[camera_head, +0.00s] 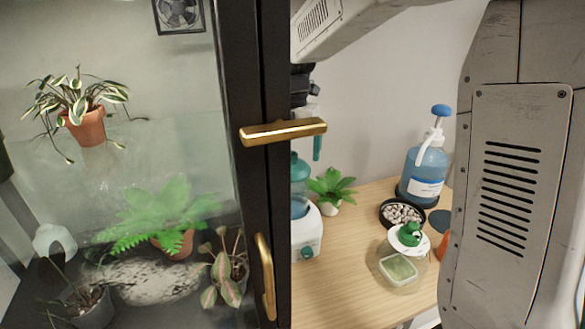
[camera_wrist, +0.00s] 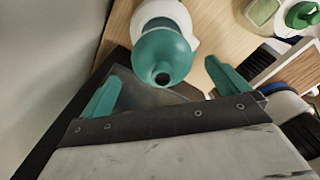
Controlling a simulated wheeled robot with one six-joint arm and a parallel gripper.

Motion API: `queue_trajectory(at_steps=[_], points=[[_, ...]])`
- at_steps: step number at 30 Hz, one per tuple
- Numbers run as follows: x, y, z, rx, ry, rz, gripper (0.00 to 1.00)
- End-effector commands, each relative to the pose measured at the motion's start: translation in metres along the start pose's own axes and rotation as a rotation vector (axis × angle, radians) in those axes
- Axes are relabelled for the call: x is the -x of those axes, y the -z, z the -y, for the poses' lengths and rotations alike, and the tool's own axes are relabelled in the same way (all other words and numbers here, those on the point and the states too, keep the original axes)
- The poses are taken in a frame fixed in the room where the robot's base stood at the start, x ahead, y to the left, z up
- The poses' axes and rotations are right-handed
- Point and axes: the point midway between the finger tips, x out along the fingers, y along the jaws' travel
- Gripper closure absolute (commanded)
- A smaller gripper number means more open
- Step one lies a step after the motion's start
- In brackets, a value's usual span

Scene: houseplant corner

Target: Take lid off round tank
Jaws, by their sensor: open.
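A rounded appliance stands on the wooden counter, with a white base (camera_head: 307,235), a bluish round tank (camera_head: 299,207) and a teal domed lid (camera_head: 299,168). The black door frame hides its left side. In the wrist view the teal lid (camera_wrist: 165,52) shows from above, with a dark round opening at its tip. The lid is on the tank. My gripper (camera_wrist: 165,86) is open and empty, its teal fingers to either side of the lid's near end. I cannot tell whether they touch it. In the head view one teal finger (camera_head: 317,148) shows above and right of the lid.
A glass cabinet with a gold handle (camera_head: 284,131) and potted plants fills the left.

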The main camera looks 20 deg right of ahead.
Motion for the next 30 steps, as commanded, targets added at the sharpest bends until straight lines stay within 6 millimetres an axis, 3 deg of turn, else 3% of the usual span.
queue_trajectory(at_steps=[7,16,17,20,21,30], points=[[-0.036,0.005,0.002,-0.001,0.002,-0.002,0.0],[-0.042,0.005,0.001,-0.001,0.0,0.0,0.0],[-0.042,0.005,0.001,-0.001,0.0,0.0,0.03],[-0.042,0.005,0.001,-0.001,0.0,0.0,0.31],[-0.042,0.005,0.001,-0.001,0.0,0.0,0.36],[-0.041,0.005,0.002,-0.001,0.0,0.0,0.36]])
